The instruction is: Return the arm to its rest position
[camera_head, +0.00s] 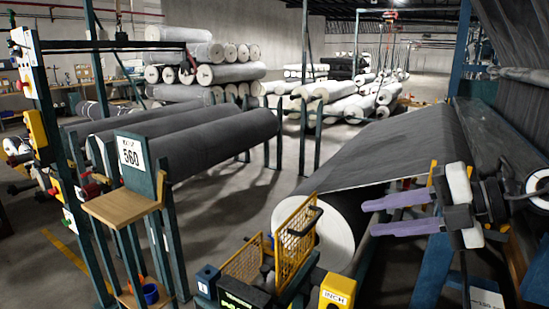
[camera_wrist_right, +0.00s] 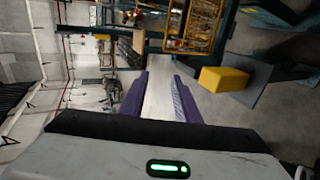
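My right gripper (camera_head: 369,218) comes in from the right in the head view, with two purple fingers pointing left. The fingers are apart with nothing between them. They appear in front of the large grey roll (camera_head: 385,145) with a white end; whether they touch it, I cannot tell. In the right wrist view the gripper (camera_wrist_right: 160,80) also shows its two fingers spread, with floor visible between them. My left gripper is in neither view.
A yellow mesh guard (camera_head: 297,232) and a yellow box (camera_head: 337,291) stand below the large roll. Grey rolls (camera_head: 215,140) lie on a rack at left, by a wooden shelf (camera_head: 125,205) and a "560" sign (camera_head: 131,153). Open floor (camera_head: 235,195) lies between rack and large roll.

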